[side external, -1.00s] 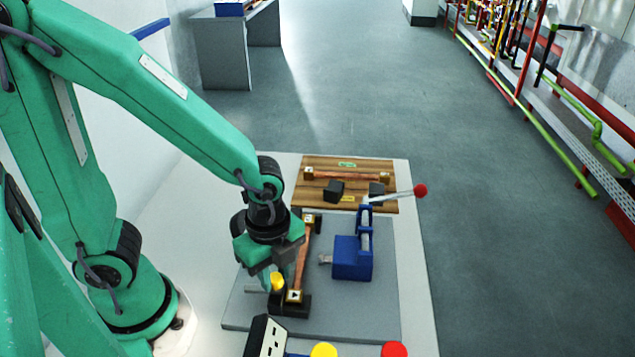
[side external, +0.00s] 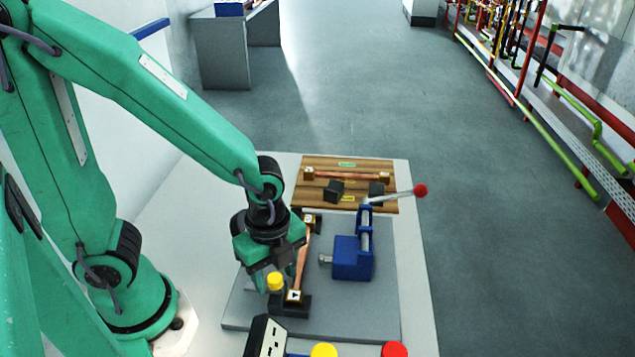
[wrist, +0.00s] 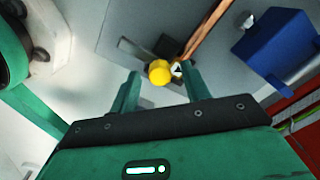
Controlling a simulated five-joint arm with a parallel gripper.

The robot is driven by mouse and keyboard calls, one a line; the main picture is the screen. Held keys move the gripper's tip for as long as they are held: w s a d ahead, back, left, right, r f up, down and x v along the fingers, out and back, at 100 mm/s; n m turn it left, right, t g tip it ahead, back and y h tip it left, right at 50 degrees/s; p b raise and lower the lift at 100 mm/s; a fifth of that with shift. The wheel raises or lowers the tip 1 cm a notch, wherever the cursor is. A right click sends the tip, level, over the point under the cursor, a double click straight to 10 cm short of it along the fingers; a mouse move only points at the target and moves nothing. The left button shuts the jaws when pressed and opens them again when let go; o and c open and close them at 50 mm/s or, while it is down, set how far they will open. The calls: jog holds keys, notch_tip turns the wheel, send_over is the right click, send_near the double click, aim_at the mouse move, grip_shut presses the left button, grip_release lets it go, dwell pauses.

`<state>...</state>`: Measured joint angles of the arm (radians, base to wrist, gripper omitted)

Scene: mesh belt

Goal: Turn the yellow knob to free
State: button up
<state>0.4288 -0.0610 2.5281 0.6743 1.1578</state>
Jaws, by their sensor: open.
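The yellow knob (side external: 275,281) sits at the left side of a black block (side external: 290,305) on the grey plate. In the wrist view the yellow knob (wrist: 159,72) lies between and just beyond the fingertips of my gripper (wrist: 160,80). The fingers are apart and I see no contact with the knob. In the side view my gripper (side external: 276,272) hangs over the knob, pointing down. A copper-coloured bar (side external: 302,260) runs from the block, beside the knob, to a second black block behind. The knob's marking for free is too small to tell.
A blue clamp (side external: 352,258) with a red-tipped lever (side external: 420,190) stands right of the bar. A wooden board (side external: 350,165) with another bar lies behind. Yellow (side external: 323,350) and red (side external: 395,349) buttons are at the front edge. The grey plate (side external: 350,310) is clear at front right.

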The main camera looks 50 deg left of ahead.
aim_at(274, 274)
jog(key=shift+r, duration=3.9)
jog(key=a+r+n+t, duration=0.5)
jog(key=a+r+n, duration=0.3)
jog(key=n, duration=1)
jog(key=shift+w+a+r+t, duration=0.15)
jog(key=shift+a+r+t, duration=0.2)
jog(key=shift+a, duration=0.7)
